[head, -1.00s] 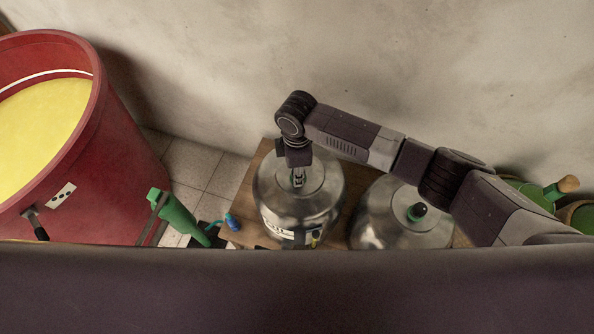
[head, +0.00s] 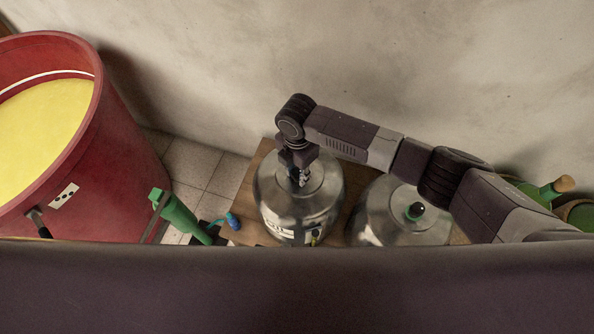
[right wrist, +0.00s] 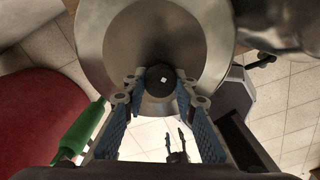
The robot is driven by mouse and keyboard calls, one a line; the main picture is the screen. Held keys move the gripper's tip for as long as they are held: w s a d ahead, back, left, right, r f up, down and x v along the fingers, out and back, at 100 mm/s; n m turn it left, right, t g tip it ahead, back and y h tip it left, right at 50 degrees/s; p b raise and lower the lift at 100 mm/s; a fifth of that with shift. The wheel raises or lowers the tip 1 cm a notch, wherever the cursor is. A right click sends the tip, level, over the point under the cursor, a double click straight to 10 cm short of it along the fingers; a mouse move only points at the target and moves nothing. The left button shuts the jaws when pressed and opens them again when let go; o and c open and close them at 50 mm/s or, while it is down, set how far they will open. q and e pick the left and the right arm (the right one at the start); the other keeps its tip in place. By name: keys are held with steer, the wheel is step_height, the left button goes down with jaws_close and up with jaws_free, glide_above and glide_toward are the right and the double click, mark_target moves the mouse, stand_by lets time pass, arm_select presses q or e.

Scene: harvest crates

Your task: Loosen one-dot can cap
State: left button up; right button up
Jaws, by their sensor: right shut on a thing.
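The metal can (head: 275,200) stands upright on a wooden board, left of a second metal can. Its black cap (right wrist: 160,78) carries one small white mark and shows in the right wrist view at the middle of the can's round top (right wrist: 195,35). My right gripper (head: 301,181) points down over this can from above. It also shows in the right wrist view (right wrist: 158,86), with its blue-padded fingers on both sides of the cap, shut on it. The fingers hide the cap in the head view. My left gripper is not in view.
The second metal can (head: 377,222) has a green collar and black cap (head: 416,210). A red tub (head: 110,150) of yellow liquid stands at left, with a green tool (head: 178,212) beside it. Green containers (head: 580,215) are at right. A wall closes the back.

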mark_target(298, 173)
steer(key=n, duration=0.5)
steer(key=shift+d+n, duration=0.1)
steer(key=shift+n, duration=0.2)
steer(key=n+b, duration=0.1)
steer(key=n, duration=0.3)
steer(key=shift+s+n, duration=0.15)
steer(key=shift+n, duration=0.25)
steer(key=shift+f+n, duration=0.1)
steer(key=shift+n, duration=0.2)
steer(key=o, duration=1.2)
steer(key=shift+c, duration=0.2)
step_height(298, 173, up, 12)
